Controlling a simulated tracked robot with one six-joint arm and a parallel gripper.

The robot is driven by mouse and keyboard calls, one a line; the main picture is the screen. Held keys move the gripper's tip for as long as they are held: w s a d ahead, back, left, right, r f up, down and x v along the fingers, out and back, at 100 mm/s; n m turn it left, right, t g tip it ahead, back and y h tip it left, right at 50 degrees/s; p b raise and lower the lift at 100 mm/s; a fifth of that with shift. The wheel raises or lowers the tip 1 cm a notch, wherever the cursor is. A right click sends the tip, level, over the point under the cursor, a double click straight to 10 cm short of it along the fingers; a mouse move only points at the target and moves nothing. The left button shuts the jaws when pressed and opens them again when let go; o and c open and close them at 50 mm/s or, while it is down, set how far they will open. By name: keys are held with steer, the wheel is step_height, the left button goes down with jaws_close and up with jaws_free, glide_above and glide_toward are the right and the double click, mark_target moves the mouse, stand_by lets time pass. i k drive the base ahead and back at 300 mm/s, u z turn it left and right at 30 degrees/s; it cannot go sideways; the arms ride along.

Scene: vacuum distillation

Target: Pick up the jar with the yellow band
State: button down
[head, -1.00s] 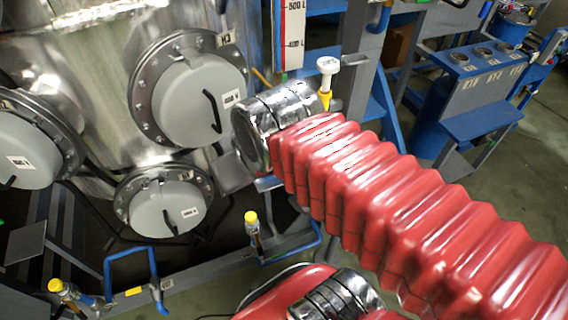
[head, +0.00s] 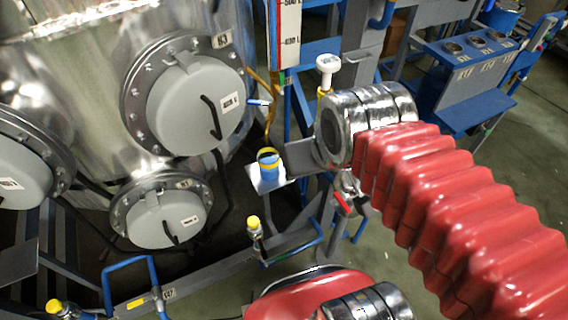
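The small blue jar with a yellow band (head: 268,165) stands upright on a small light ledge in the middle of the head view. My red ribbed arm and its silver joint are to the right of the jar in the picture, and the jar shows clear of them. I cannot make out my gripper. Just below the silver joint is a small metal part with a red piece and a dark piece (head: 346,196); I cannot tell what it is.
A large steel vessel (head: 75,90) with round grey hatches (head: 197,100) fills the left. Yellow-capped fittings (head: 253,223) and a blue rail (head: 130,270) are below. A white-topped post (head: 327,68) and a level scale (head: 289,35) stand behind. A blue bench (head: 470,95) is at upper right.

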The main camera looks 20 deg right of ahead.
mark_target(268, 157)
steer(key=z, duration=0.8)
steer(key=k, duration=0.65)
steer(key=u, duration=0.9)
steer(key=i, duration=1)
steer(key=u, duration=0.05)
